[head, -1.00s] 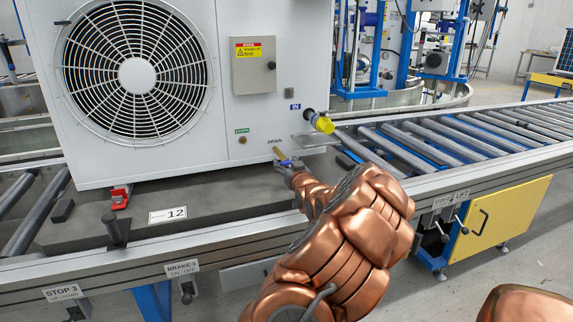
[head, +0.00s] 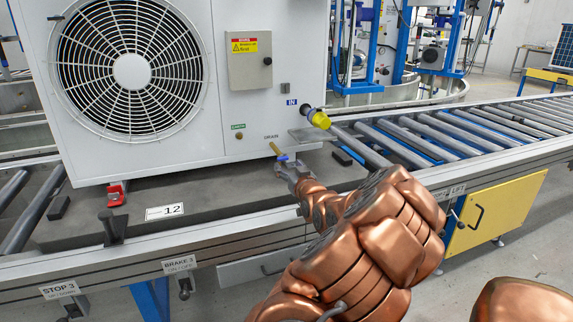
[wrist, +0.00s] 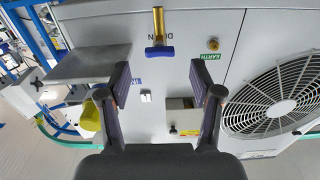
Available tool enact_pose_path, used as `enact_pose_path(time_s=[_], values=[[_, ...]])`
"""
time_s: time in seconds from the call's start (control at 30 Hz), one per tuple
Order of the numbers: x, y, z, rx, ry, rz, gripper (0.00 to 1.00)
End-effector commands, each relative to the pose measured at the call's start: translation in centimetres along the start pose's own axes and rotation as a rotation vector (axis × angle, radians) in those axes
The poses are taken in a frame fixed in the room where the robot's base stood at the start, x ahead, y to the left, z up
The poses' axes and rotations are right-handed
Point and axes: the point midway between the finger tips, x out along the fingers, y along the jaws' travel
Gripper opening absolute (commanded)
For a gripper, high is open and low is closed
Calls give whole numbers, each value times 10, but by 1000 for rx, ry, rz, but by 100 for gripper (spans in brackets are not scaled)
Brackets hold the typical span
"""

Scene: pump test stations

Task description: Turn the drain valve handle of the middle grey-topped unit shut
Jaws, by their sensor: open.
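The drain valve has a brass body (head: 275,148) and a blue handle (head: 283,158), low on the front of the pale unit (head: 221,110), under the DRAIN label. In the wrist view the brass body (wrist: 158,22) points towards me, and the blue handle (wrist: 160,52) lies crosswise at its end. My gripper (head: 287,170) is open just in front of the valve. In the wrist view its fingers (wrist: 160,82) are spread apart, with the handle beyond their tips, between them sideways, and nothing held. The unit's top is out of view.
A yellow-capped fitting (head: 318,118) and a grey shelf plate (head: 312,135) stick out right of the valve. A grey box (head: 250,60) with a warning label is above. The unit stands on a dark pallet (head: 220,198) on the roller conveyor, whose rail (head: 220,241) runs in front.

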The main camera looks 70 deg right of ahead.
Motion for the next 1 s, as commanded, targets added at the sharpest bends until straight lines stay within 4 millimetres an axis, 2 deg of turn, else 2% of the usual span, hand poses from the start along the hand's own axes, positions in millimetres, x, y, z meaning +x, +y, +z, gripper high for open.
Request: enact_pose_path(time_s=[0.1, 0.3, 0.87, 1.0], values=[[-9, 0, 0, -1, 1, 1, 65], [-14, 0, 0, -2, 1, 0, 65], [-14, 0, 0, -1, 0, 0, 65], [-10, -12, -4, -4, -24, -16, 65]])
